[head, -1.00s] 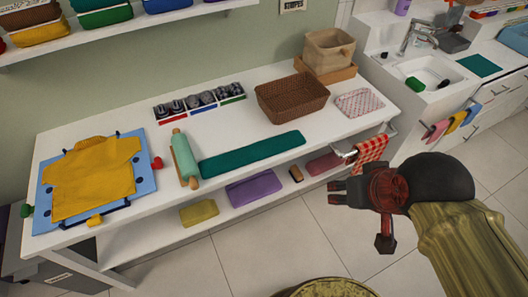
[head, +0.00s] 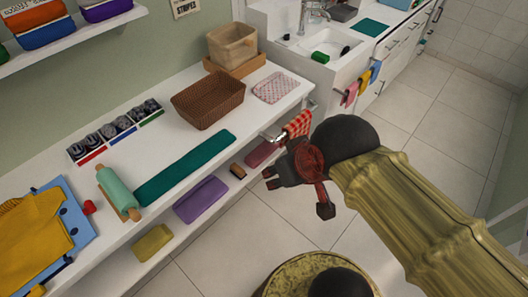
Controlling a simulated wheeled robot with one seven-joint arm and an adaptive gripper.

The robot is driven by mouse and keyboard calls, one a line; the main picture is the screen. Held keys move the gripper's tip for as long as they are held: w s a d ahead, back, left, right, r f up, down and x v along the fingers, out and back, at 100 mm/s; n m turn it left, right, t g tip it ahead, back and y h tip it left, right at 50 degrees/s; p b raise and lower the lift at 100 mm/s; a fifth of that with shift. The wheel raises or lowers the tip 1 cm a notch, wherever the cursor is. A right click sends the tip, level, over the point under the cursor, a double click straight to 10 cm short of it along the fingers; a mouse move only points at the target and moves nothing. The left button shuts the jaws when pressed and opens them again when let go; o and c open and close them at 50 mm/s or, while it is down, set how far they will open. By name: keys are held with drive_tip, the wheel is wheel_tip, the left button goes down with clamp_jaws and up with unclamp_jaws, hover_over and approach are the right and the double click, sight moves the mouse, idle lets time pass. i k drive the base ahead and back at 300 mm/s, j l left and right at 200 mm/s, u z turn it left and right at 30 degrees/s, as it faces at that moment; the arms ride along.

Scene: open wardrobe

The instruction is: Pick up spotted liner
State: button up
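The spotted liner (head: 274,87) is a flat white rectangle with small pink-red spots. It lies on the white bench top near the right end, just right of the brown woven basket (head: 208,99), and nothing covers it. My gripper (head: 268,179) is dark, with its fingers pointing left. It is in front of the bench, below and apart from the liner in the picture. Its two fingertips stand apart with nothing between them.
A red checked cloth (head: 298,124) hangs on a rail at the bench's right end. A beige bin (head: 232,43) stands behind the liner. A teal strip (head: 186,168) and rolling pin (head: 118,192) lie further left. The tiled floor (head: 440,140) at right is clear.

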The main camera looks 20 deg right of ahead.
sight(272, 89)
drive_tip(key=i+l, duration=0.25)
drive_tip(key=l, duration=0.15)
drive_tip(key=i+l+u, duration=0.1)
drive_tip(key=i+l, duration=0.15)
drive_tip(key=l, duration=0.15)
drive_tip(key=i+l, duration=0.2)
drive_tip(key=l, duration=0.2)
drive_tip(key=i+l, duration=0.25)
drive_tip(key=l, duration=0.2)
drive_tip(key=i+l+u, duration=0.1)
drive_tip(key=l, duration=0.3)
drive_tip(key=i+l, duration=0.3)
drive_tip(key=l, duration=0.15)
drive_tip(key=i+l+u, duration=0.1)
drive_tip(key=i+l, duration=0.15)
drive_tip(key=l, duration=0.2)
drive_tip(key=i+l, duration=0.2)
drive_tip(key=l, duration=0.25)
